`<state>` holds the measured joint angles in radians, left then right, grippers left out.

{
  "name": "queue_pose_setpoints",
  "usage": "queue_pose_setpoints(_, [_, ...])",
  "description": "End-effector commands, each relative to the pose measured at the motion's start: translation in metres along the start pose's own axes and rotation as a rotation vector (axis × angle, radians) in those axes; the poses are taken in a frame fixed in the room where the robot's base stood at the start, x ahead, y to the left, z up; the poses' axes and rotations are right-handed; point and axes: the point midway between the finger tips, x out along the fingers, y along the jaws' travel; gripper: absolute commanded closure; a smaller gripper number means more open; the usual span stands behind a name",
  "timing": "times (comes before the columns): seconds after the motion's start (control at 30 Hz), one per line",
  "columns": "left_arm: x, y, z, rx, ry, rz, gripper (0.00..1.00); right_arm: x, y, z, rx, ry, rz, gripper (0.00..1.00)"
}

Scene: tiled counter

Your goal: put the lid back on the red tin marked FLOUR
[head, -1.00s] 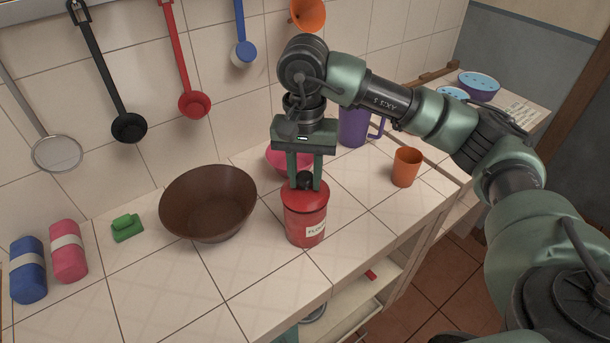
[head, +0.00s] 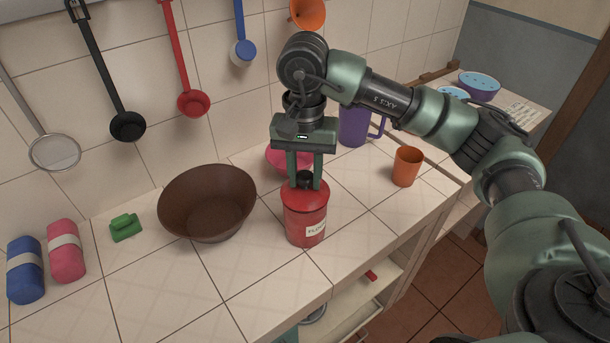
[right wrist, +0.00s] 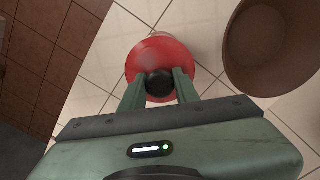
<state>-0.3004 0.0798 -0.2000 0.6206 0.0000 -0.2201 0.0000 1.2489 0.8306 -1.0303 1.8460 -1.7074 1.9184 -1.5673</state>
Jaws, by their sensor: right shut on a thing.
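The red tin marked FLOUR (head: 303,226) stands upright on the tiled counter, right of the brown bowl. Its red lid (head: 290,196) with a black knob (head: 304,178) sits at the top of the tin; from here I cannot tell whether it is fully seated. My right gripper (head: 305,183) points down from above and is shut on the black knob. In the right wrist view the red lid (right wrist: 178,52) lies under the fingers, with the black knob (right wrist: 159,84) between them. The lid hides the tin's mouth. My left gripper is not in view.
A brown bowl (head: 207,200) stands left of the tin, a pink bowl (head: 277,158) behind it. A purple jug (head: 355,128) and an orange cup (head: 407,166) stand to the right. The counter in front of the tin is clear up to its edge.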

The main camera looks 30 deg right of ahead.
Motion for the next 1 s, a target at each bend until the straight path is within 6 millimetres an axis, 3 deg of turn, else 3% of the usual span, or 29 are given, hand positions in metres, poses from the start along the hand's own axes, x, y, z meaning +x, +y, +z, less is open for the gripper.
queue_pose_setpoints(0.4, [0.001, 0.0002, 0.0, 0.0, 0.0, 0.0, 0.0, -0.0003, -0.0002, -0.0001, 0.0, 0.0, -0.001, 1.0])
queue_pose_setpoints(0.43, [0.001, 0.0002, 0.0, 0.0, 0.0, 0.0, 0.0, -0.0003, -0.0002, -0.0001, 0.0, 0.0, -0.001, 0.67])
queue_pose_setpoints(0.5, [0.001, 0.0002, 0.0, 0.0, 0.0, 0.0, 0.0, -0.0002, -0.0002, 0.0, 0.0, 0.0, -0.001, 0.47])
queue_pose_setpoints(0.77, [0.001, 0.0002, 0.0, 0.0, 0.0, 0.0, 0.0, -0.0001, -0.0001, 0.0, 0.0, 0.0, 0.0, 0.44])
queue_pose_setpoints(0.83, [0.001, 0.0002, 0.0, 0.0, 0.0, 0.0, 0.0, 0.0, -0.0001, 0.0, 0.0, 0.0, 0.0, 0.24])
queue_pose_setpoints(1.0, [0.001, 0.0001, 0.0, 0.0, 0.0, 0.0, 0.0, 0.0, -0.0001, 0.0, 0.0, 0.0, 0.0, 0.22])
